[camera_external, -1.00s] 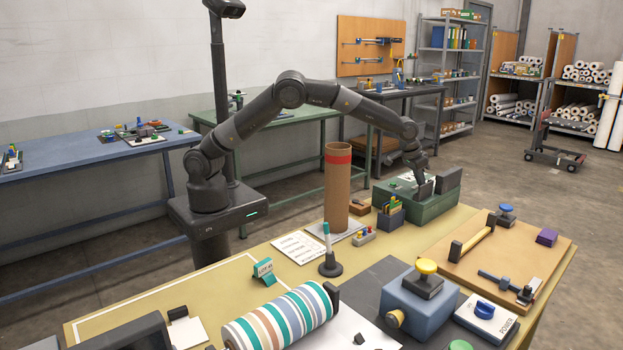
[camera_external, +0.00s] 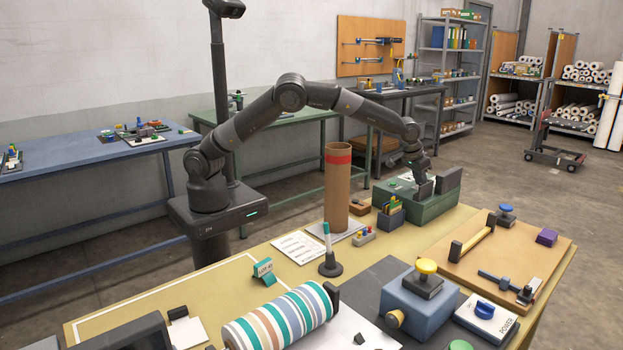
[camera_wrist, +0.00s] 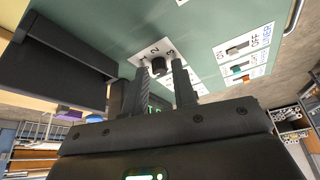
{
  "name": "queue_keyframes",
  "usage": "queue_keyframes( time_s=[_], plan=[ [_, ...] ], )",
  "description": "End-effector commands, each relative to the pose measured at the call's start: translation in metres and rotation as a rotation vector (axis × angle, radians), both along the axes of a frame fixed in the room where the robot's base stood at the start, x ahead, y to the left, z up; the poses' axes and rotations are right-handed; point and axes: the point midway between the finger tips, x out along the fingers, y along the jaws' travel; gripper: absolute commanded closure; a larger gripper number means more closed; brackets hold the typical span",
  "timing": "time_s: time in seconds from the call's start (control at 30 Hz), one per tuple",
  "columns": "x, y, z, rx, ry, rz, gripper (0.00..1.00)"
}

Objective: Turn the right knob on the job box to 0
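The job box is a green box (camera_external: 432,211) at the far end of the yellow table; its green panel also fills the top of the wrist view (camera_wrist: 205,40). A small black knob (camera_wrist: 158,66) sits on a white dial plate with the numbers 2 and 3 readable. My gripper (camera_wrist: 162,72) is open, its two fingers pointing at the dial with the knob between or just beyond their tips. I cannot tell whether they touch it. The knob's pointer and the 0 mark are not readable. In the external view, my gripper (camera_external: 424,186) is over the box, its fingers partly hidden.
A large dark block (camera_wrist: 60,65) stands on the panel left of the fingers. Labelled ON/OFF switches (camera_wrist: 238,48) lie to the right. A tall cardboard tube (camera_external: 337,190) and a pen holder (camera_external: 391,217) stand near the box on the table.

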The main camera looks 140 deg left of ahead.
Motion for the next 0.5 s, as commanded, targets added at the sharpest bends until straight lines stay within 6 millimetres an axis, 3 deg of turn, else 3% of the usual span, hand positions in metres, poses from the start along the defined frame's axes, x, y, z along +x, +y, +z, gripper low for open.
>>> queue_keyframes(
  time_s=[0.13, 0.37, 0.5],
  plan=[
    [0.000, 0.000, 0.000, 0.000, 0.000, 0.000, 0.63],
    [0.000, 0.000, 0.001, 0.000, 0.000, 0.000, 0.63],
    [-0.001, -0.004, 0.012, 0.001, -0.001, -0.001, 0.63]
  ],
)
